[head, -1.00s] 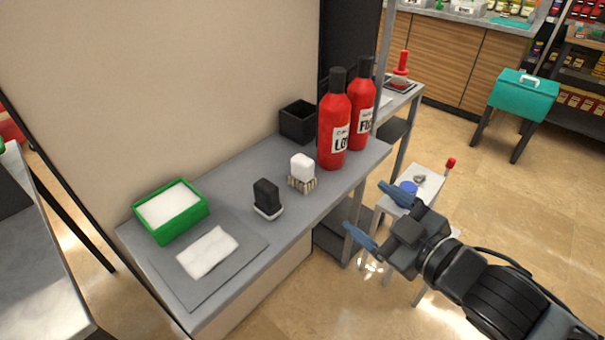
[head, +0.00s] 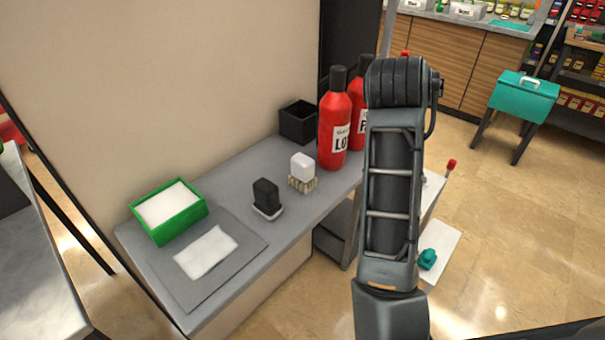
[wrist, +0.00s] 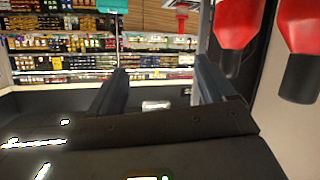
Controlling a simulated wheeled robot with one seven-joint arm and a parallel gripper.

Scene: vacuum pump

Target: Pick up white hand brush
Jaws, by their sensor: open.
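The white hand brush (head: 302,167) stands on the grey bench with its white block up and its pale bristles down. It is left of the red bottles and right of a black brush-like item (head: 266,196) with a white base. My gripper (wrist: 163,80) shows in the wrist view with its two fingers apart and nothing between them. In the head view my raised arm hides the gripper, right of the brush and apart from it. The brush is not in the wrist view.
Red bottles (head: 333,125) stand behind the brush; one is partly hidden by my arm. They also show in the wrist view (wrist: 238,35). A black box (head: 298,122), a green tray (head: 169,211) and a grey mat (head: 186,283) with a white cloth (head: 206,252) share the bench (head: 232,190).

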